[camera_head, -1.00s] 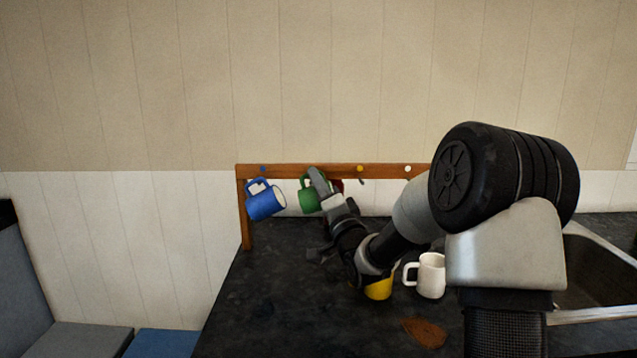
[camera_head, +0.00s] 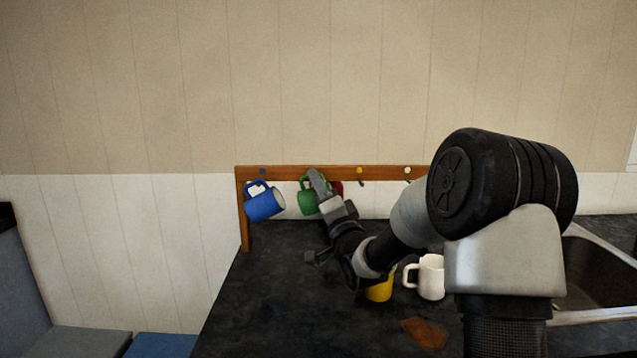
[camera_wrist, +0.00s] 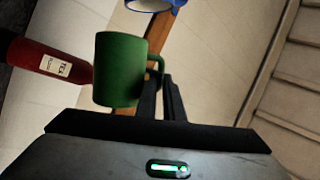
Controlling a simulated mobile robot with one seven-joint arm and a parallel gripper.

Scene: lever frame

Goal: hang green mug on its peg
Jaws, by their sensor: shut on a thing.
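The green mug (camera_head: 306,199) is at the wooden rail (camera_head: 310,171), right of the hanging blue mug. My gripper (camera_head: 317,184) is shut on it. The wrist view shows the green mug (camera_wrist: 121,70) with its handle at my closed fingers (camera_wrist: 162,98). The rail (camera_wrist: 152,50) passes behind it. The peg by the green mug is hidden behind my gripper, and I cannot tell whether the handle is on it.
The blue mug (camera_head: 265,204) hangs tilted from the left of the rail. A yellow dot (camera_head: 360,170) and a white dot (camera_head: 407,170) mark the rail to the right. A yellow mug (camera_head: 380,290) and a white mug (camera_head: 430,277) stand on the dark counter (camera_head: 270,290). A red bottle (camera_wrist: 50,60) is beside the green mug.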

